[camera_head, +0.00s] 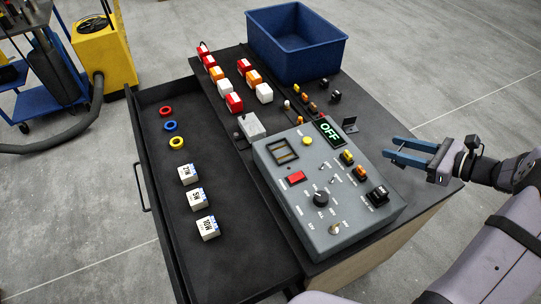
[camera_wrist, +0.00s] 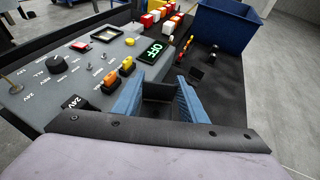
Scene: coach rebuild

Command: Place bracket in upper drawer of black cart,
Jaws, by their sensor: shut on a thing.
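My gripper (camera_head: 398,151) is over the right edge of the black cart (camera_head: 232,115), beside the grey control box. Its two blue fingers (camera_wrist: 158,98) are apart, with a dark piece (camera_wrist: 158,90) between them. This piece seems to be the bracket, though its outline is hard to make out. The cart's upper drawer (camera_head: 240,262) is pulled out to the left in the head view. It holds red, blue and yellow rings and several white labelled boxes, with bare floor around them.
The grey control box (camera_head: 345,225) with a lit OFF display (camera_head: 328,130) stands between my gripper and the drawer. A small black angled piece (camera_head: 350,124) stands near the display. A blue bin (camera_head: 300,58) and several coloured blocks are at the back.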

